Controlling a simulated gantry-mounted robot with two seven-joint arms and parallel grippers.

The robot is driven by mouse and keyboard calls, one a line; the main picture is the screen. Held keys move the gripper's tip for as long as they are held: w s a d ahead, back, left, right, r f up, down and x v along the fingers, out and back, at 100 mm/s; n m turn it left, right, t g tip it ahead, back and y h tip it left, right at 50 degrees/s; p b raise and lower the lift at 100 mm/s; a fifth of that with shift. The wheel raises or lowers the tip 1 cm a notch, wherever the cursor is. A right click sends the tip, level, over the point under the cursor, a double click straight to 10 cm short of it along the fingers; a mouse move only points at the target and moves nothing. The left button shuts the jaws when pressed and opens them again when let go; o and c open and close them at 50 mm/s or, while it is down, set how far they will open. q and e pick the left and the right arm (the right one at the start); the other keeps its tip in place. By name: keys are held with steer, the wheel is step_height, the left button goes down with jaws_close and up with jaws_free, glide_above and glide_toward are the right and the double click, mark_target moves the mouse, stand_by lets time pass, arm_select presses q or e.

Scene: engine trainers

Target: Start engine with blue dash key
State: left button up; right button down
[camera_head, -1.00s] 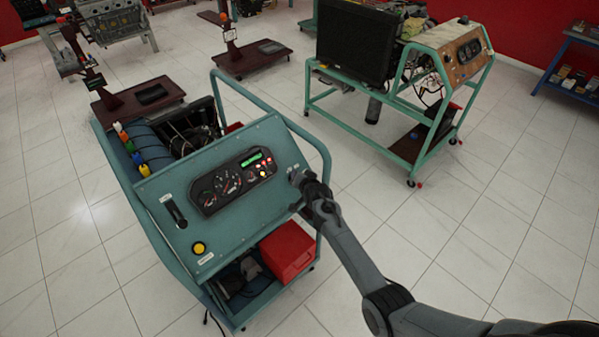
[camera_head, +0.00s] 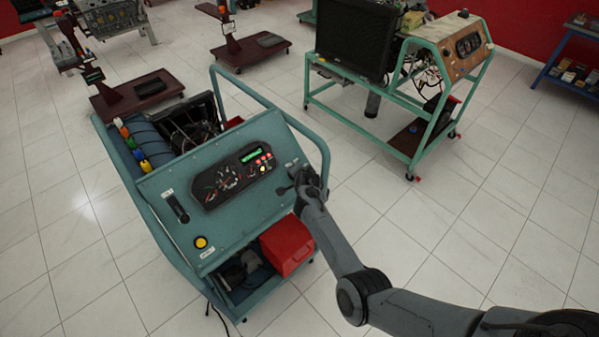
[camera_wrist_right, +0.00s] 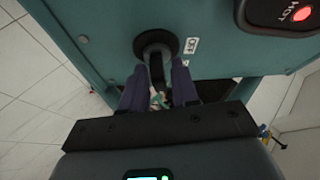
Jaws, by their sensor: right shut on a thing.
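The teal engine trainer (camera_head: 232,218) stands left of centre, its sloped dash carrying a black gauge cluster (camera_head: 235,178). The cluster's green display and small red and yellow lamps are lit. In the right wrist view a round black ignition switch (camera_wrist_right: 156,43) sits on the teal panel beside an OFF label. A dark key (camera_wrist_right: 157,72) stands out from it between the fingers. My right gripper (camera_wrist_right: 158,88) is shut on the key; in the head view this gripper (camera_head: 301,178) is at the dash's right edge and hides the switch. My left gripper is out of view.
A yellow button (camera_head: 201,242) and a black lever (camera_head: 177,208) are on the left of the dash. A teal tube rail (camera_head: 312,135) runs close by my right gripper. A red box (camera_head: 287,245) sits below. A second trainer stands behind right, with clear floor between.

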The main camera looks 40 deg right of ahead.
steer(key=shift+f, duration=0.1)
steer(key=c, duration=1.2)
jaws_free()
steer(key=shift+o, duration=0.2)
steer(key=shift+s+a+r, duration=0.2)
steer(key=shift+s+r, duration=0.15)
steer(key=shift+r, duration=0.1)
steer(key=p+v, duration=0.2)
steer(key=v, duration=0.7)
steer(key=shift+s+r, duration=0.2)
steer(key=shift+s, duration=0.1)
steer(key=shift+a, duration=0.1)
